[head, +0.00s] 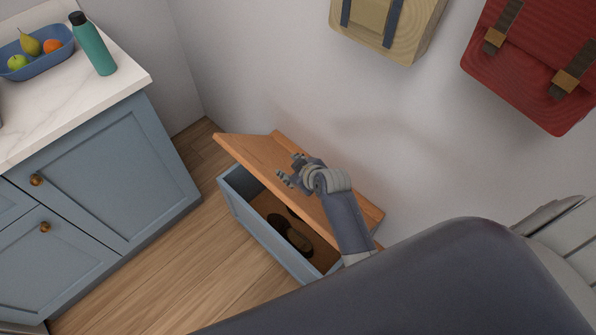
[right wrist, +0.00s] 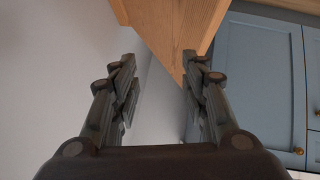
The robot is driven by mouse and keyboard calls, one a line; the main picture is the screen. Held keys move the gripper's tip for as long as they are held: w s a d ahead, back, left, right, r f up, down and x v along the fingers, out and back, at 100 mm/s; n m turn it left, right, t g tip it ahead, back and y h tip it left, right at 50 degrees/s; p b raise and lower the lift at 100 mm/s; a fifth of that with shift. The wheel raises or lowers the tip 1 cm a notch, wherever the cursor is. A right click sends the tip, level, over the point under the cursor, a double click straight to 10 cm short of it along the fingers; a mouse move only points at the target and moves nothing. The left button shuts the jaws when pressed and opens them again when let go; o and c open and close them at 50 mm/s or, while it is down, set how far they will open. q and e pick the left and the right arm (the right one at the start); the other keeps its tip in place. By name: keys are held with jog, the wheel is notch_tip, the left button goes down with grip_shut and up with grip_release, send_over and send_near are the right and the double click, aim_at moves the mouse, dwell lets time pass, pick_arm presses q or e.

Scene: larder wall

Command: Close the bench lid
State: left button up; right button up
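The blue-grey bench (head: 262,232) stands on the floor along the wall. Its wooden lid (head: 248,151) is raised part way, leaning up toward the wall, with a gap at the front that shows dark objects (head: 290,233) inside. My right gripper (head: 289,169) is over the lid in the head view, its fingers apart and empty. In the right wrist view the open fingers (right wrist: 160,65) point toward the wooden lid (right wrist: 172,28), whose edge lies just beyond the right finger; I cannot tell whether they touch. My left gripper is out of view.
A blue cabinet (head: 115,180) with a white worktop (head: 95,100) stands at the left, with a bottle (head: 93,45) and a fruit tray (head: 62,52) on it. A red bag (head: 535,65) and a beige bag (head: 415,30) hang on the wall. The floor (head: 165,265) between cabinet and bench is clear.

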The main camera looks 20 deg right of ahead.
jog(key=shift+v, duration=2.45)
jog(key=shift+s+a, duration=0.1)
jog(key=s+r+m+g+h, duration=0.1)
jog(key=s+r+m+g, duration=0.15)
jog(key=s, duration=0.95)
jog(key=s+r+m+g, duration=0.1)
jog(key=s+g, duration=0.2)
jog(key=s, duration=0.9)
notch_tip(320, 180, down, 25)
jog(key=s+g, duration=0.1)
jog(key=g, duration=0.1)
jog(key=s+d+f, duration=0.1)
jog(key=s+f, duration=0.7)
jog(key=s+d+f, duration=0.2)
jog(key=s+f, duration=0.7)
jog(key=shift+d+g, duration=0.3)
jog(key=shift+g, duration=0.15)
jog(key=shift+s, duration=0.1)
